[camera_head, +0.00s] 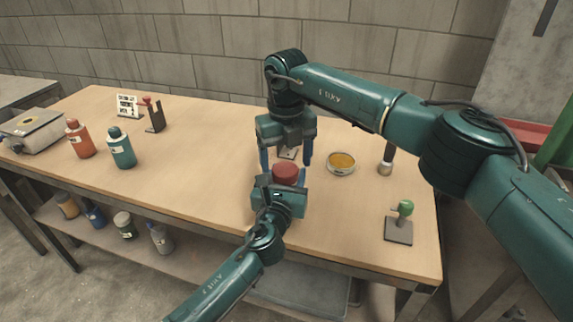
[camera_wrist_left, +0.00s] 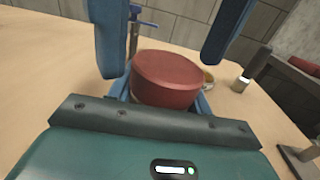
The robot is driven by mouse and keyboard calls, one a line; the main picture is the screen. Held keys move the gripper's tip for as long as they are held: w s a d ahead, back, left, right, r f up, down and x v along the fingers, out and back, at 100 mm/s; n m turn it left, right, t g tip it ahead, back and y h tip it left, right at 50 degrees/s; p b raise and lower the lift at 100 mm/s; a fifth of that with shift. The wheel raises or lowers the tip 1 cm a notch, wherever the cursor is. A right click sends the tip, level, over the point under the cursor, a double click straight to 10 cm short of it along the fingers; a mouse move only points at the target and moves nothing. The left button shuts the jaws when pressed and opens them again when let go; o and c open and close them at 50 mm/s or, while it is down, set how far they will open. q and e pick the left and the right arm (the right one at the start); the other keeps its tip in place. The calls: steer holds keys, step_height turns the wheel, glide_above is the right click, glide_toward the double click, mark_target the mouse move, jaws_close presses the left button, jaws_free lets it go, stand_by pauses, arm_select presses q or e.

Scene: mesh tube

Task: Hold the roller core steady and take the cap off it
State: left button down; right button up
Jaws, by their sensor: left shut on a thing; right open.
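The cap is a dark red round piece (camera_head: 286,174), seen between my two grippers; it is large in the left wrist view (camera_wrist_left: 170,78). The roller core under it is hidden by the cap and my left gripper. My left gripper (camera_head: 281,188) reaches in from the front and is shut on the roller core, just below the cap. My right gripper (camera_head: 286,161) points down from above, open, one blue finger on each side of the cap. In the left wrist view these fingers stand apart from the cap; I cannot see contact.
To the right are a yellow-filled dish (camera_head: 341,162), a dark-and-pale upright piece (camera_head: 387,161) and a green-knobbed stand (camera_head: 400,226). Far left are an orange bottle (camera_head: 80,139), a teal bottle (camera_head: 121,149), a sign (camera_head: 128,105) and a box (camera_head: 33,132). The table's (camera_head: 200,185) left-centre is clear.

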mark_target(286, 169)
step_height(286, 169, up, 3)
steer(key=shift+c, duration=0.3)
step_height(286, 169, up, 3)
steer(key=m, duration=0.3)
steer(key=shift+a, duration=0.15)
steer(key=shift+f, duration=3.9)
steer(key=c, duration=1)
steer(key=shift+n, duration=1.2)
steer(key=shift+r, duration=0.25)
steer(key=shift+r, duration=0.9)
